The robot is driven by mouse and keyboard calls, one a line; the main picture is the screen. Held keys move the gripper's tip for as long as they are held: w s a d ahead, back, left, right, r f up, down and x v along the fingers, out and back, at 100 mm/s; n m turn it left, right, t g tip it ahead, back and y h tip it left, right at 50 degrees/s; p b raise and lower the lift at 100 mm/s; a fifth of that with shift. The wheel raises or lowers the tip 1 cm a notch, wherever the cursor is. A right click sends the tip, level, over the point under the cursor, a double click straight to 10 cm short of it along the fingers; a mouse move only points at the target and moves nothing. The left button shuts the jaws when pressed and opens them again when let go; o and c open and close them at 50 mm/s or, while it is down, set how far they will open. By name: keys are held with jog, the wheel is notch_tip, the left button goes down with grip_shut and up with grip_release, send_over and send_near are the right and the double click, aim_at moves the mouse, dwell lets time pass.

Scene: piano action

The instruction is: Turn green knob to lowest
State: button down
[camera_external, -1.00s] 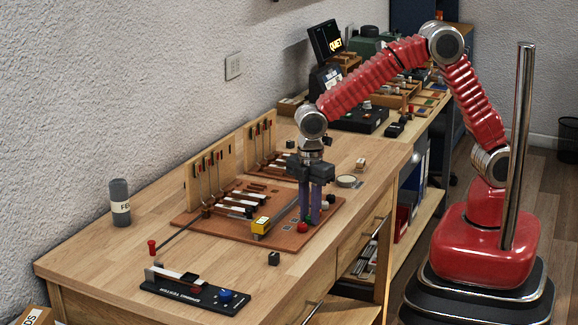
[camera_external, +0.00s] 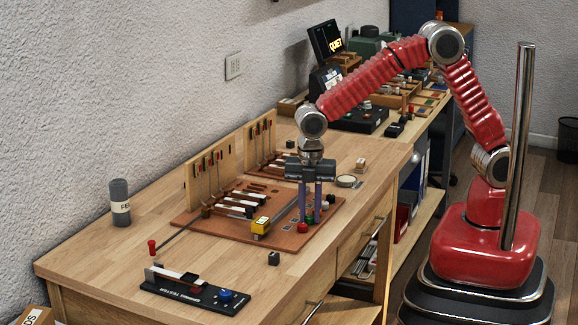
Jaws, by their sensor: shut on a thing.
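The green knob (camera_external: 310,223) is on the reddish-brown board (camera_external: 200,223), near its front right edge. My gripper (camera_external: 310,219) points straight down, with its two purple fingers on either side of the green knob and closed on it. The fingers hide part of the knob, and no pointer or scale mark on it can be made out. A red knob (camera_external: 302,229) sits just in front of the left finger, very close to it.
A yellow block (camera_external: 260,226) stands left of my gripper. A dark knob (camera_external: 329,199) is close on the right. Small key models and upright panels (camera_external: 205,180) stand behind. A small black cube (camera_external: 274,258) lies in front, with bare tabletop around it.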

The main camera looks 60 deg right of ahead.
aim_at(310, 217)
jog(key=c, duration=1.8)
grip_release()
jog(key=shift+c, duration=0.2)
jog(key=shift+r, duration=0.1)
notch_tip(310, 217, up, 14)
jog(key=shift+f, duration=0.2)
